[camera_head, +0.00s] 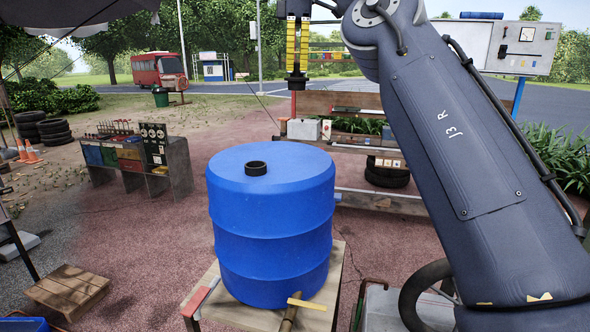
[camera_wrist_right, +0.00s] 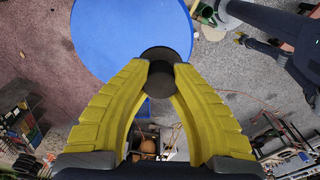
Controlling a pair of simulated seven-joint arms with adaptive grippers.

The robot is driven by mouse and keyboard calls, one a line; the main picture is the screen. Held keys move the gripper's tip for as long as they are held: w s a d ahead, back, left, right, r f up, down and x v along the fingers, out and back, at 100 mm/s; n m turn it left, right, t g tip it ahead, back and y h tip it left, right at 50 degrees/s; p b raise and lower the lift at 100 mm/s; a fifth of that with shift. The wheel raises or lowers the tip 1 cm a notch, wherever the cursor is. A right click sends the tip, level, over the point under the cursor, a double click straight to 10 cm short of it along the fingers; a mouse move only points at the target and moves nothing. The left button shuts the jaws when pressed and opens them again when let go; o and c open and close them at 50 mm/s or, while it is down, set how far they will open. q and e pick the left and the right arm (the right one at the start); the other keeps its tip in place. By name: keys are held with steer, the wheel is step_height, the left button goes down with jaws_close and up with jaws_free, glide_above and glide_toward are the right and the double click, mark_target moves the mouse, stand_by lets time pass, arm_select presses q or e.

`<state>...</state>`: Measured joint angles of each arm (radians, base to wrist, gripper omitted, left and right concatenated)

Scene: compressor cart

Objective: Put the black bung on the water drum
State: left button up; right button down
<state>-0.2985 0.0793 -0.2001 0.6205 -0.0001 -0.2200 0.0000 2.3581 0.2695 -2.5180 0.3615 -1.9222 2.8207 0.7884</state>
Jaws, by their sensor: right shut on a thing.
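The blue water drum (camera_head: 270,235) stands upright on a small wooden table, with a raised black ring (camera_head: 256,168) around an opening on its top. My right gripper (camera_head: 297,70) is in the air above and behind the drum, up and right of the ring in the head view. Its yellow fingers point down and are shut on the black bung (camera_head: 297,83). In the right wrist view the bung (camera_wrist_right: 160,80) sits between the fingertips, overlapping the edge of the blue drum top (camera_wrist_right: 115,35). The bung is apart from the drum. My left gripper is not in view.
The wooden table (camera_head: 238,316) has a red-handled tool and other small items on it. A wooden shelf rack (camera_head: 350,150) with a grey block stands behind the drum. A workbench (camera_head: 170,170) with coloured boxes stands at the left. The drum top is otherwise clear.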

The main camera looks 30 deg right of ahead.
mark_target(295, 81)
steer(key=shift+a+n, duration=0.3)
steer(key=shift+n, duration=0.3)
steer(key=shift+f, duration=0.15)
steer(key=shift+d+f+g, duration=0.2)
steer(key=shift+f+g, duration=0.1)
steer(key=shift+f, duration=0.55)
steer(key=shift+a+f, duration=0.15)
steer(key=shift+f, duration=0.6)
step_height(295, 81, down, 16)
steer(key=shift+f, duration=0.25)
steer(key=shift+f, duration=0.1)
steer(key=c, duration=1.2)
jaws_free()
steer(key=shift+c, duration=0.2)
